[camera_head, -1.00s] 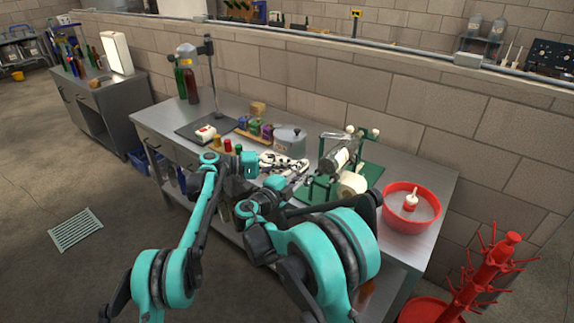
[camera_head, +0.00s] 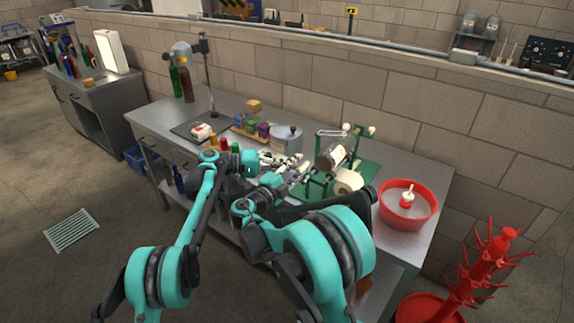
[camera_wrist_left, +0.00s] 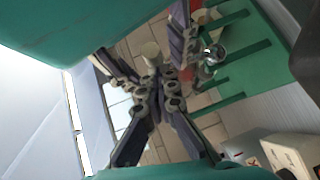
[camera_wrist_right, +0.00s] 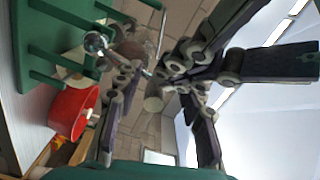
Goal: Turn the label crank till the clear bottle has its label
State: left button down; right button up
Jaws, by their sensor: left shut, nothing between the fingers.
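The labelling machine stands on a green base (camera_head: 368,172) on the steel bench. The clear bottle (camera_head: 334,156) lies on it, with the pale label roll (camera_head: 347,181) in front. I cannot tell whether the bottle bears a label. My left gripper (camera_wrist_left: 160,98) is shut and empty, left of the machine. My right gripper (camera_wrist_right: 155,80) is close beside it, fingers apart. A pale round knob (camera_wrist_right: 153,103) shows between the right fingers; it also shows in the left wrist view (camera_wrist_left: 152,52). I cannot tell whether they touch it. My arms partly hide the machine's front.
A red basin (camera_head: 408,217) sits right of the machine, and a red bottle tree (camera_head: 484,265) stands off the bench. A grey canister (camera_head: 286,139) and several coloured blocks (camera_head: 251,127) are behind my grippers. A brown bottle (camera_head: 187,85) stands far left.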

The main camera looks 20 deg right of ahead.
jog(key=v, duration=0.8)
jog(key=s+d+f+n+g+y, duration=0.2)
jog(key=s+d+n+g+y, duration=0.35)
jog(key=s+n, duration=0.7)
jog(key=s+a+f+n+t+y, duration=0.1)
jog(key=s+a+f+n+y, duration=0.1)
jog(key=s+n, duration=0.4)
jog(key=s+a+f+n+y, duration=0.1)
jog(key=s+a+n+y, duration=0.2)
jog(key=s+n+y, duration=0.3)
jog(key=s+n+p, duration=0.1)
jog(key=s, duration=0.4)
jog(key=shift+s+a+f+t+y, duration=0.3)
jog(key=shift+a+f+t+y, duration=0.05)
jog(key=shift+a+f, duration=0.05)
